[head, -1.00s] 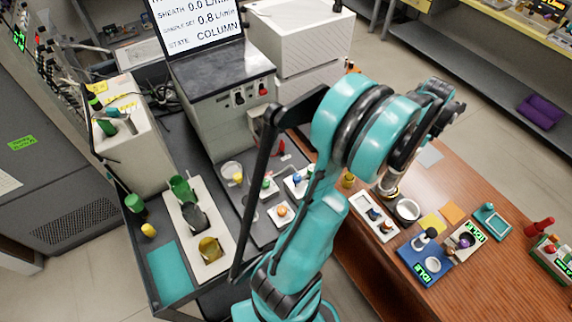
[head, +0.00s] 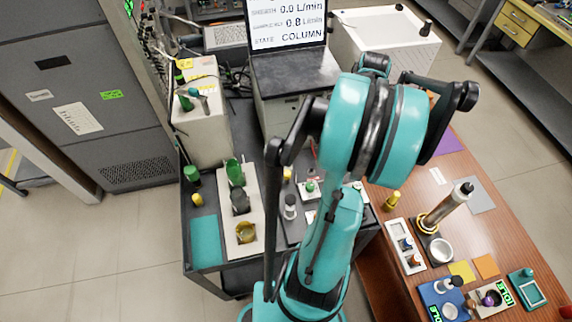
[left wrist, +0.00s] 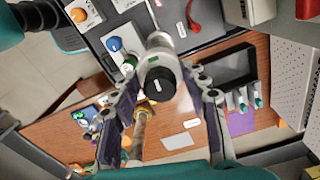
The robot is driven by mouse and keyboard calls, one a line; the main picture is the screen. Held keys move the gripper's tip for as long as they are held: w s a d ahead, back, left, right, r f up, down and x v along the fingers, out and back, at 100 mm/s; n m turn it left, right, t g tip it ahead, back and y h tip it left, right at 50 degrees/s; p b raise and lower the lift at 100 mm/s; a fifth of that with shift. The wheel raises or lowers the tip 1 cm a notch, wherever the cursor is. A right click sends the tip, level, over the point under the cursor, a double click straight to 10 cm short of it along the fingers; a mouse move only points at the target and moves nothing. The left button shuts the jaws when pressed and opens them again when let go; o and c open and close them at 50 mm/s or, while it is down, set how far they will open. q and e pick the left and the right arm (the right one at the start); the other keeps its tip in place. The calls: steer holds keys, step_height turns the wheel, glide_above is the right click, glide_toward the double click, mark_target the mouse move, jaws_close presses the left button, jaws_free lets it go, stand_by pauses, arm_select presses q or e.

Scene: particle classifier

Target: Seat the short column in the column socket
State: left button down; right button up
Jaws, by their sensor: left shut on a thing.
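In the left wrist view, my left gripper (left wrist: 160,90) is shut on a short cylinder with a black end cap and a pale body (left wrist: 158,80), apparently the short column. Its black end faces the camera and its far end points at the dark deck. In the head view my teal arm hides this gripper and most of what it holds. I cannot pick out the column socket or tell whether the column touches anything. My right gripper is not in view.
The dark cart deck carries a pale rack (head: 246,258) of cups, a teal mat (head: 206,240), a yellow-capped bottle (head: 287,174) and a green knob (head: 310,187). The screened instrument (head: 290,70) stands behind.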

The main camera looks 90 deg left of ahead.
arm_select(q)
steer(key=s+r+n+p, duration=0.2)
steer(key=s+r, duration=0.1)
steer(key=s, duration=0.8)
steer(key=s+a+f+b, duration=0.1)
steer(key=s+a+f, duration=0.4)
steer(key=s+f, duration=0.5)
steer(key=shift+s+a+f+n+b, duration=0.3)
steer(key=shift+a+f+b, duration=0.05)
steer(key=shift+f, duration=0.3)
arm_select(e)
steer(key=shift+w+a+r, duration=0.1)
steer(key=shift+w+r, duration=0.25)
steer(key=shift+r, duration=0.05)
arm_select(q)
steer(key=shift+f, duration=0.15)
steer(key=c, duration=0.8)
jaws_free()
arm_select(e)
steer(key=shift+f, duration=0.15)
